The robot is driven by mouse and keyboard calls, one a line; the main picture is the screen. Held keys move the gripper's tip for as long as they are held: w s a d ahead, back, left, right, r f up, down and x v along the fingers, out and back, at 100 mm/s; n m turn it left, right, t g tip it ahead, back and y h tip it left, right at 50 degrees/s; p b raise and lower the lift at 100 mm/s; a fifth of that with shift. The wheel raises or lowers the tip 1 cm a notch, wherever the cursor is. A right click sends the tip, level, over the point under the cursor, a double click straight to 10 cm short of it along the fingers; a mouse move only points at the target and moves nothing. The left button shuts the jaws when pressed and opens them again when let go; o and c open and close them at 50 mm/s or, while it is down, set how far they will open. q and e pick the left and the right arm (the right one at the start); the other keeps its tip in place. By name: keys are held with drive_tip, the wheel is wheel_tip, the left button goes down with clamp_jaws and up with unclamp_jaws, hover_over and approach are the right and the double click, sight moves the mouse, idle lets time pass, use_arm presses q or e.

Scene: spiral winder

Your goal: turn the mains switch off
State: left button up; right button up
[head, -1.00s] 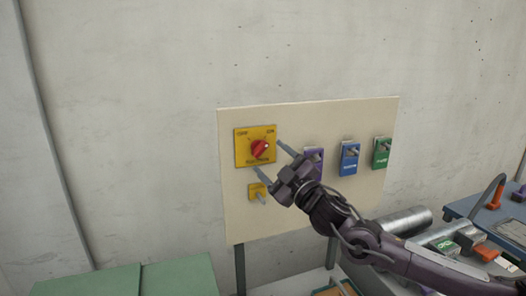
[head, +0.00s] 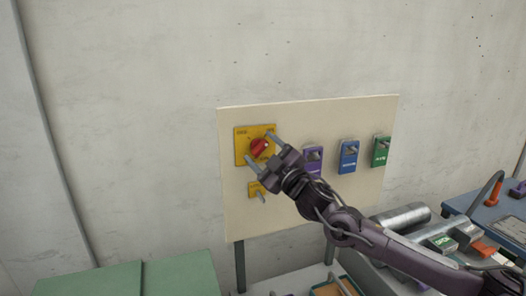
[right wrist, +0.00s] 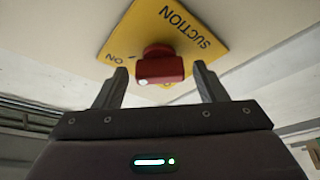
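In the right wrist view there are gaps between both fingers (right wrist: 160,80) and the knob. My left gripper is not in view.
A small yellow holder (head: 256,190) is below the switch. Purple (head: 313,157), blue (head: 349,155) and green (head: 381,151) tagged units hang to the right. Metal cylinders (head: 402,218) and a blue bench (head: 497,205) stand lower right. Green panels (head: 180,276) are lower left.

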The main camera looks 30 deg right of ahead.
drive_tip(key=c, duration=0.9)
drive_tip(key=shift+o, duration=0.2)
